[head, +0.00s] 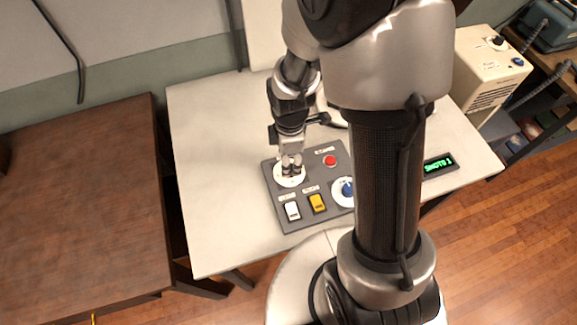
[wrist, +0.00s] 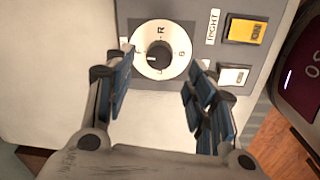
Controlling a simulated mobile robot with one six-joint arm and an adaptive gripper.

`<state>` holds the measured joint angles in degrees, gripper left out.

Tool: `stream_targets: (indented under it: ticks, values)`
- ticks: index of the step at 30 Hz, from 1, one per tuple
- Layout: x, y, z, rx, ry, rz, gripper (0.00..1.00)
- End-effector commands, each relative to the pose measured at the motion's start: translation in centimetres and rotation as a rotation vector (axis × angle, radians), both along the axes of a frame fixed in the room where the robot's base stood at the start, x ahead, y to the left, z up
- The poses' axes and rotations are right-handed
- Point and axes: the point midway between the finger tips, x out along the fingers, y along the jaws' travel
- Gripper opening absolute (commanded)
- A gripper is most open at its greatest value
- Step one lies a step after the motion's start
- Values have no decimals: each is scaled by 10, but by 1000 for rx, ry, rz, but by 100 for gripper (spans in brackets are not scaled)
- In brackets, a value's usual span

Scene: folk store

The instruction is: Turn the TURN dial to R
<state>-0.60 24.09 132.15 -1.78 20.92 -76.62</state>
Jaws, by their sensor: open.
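A dial with a round white face (wrist: 178,35) and a dark centre knob (wrist: 160,61) lies in the wrist view, just beyond and between my fingertips. An R is printed at the top of the face and another mark at its right. A small pale mark on the knob lies toward its left, not toward the R. My gripper (wrist: 165,72) is open and empty, its blue-padded fingers spread on either side of the dial. In the head view, my gripper (head: 291,168) points down over this white dial face (head: 289,181). The TURN label is not readable; contact cannot be told.
The grey panel (head: 272,212) also bears a red button (head: 330,160), a white switch (head: 292,210), a yellow switch (head: 317,202) and a blue-knobbed dial (head: 347,188). A green-lit display (head: 438,165) stands right. The white table (head: 205,150) is clear at left.

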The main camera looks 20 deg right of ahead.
Motion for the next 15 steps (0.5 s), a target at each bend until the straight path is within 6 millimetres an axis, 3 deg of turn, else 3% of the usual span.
stream_targets:
  ticks: [1, 6, 15]
  values:
    - [-1, 0, -14, 0, 5, 0, 51]
    - [2, -1, -40, -1, 2, -1, 51]
    - [3, -1, -55, 0, 0, -2, 51]
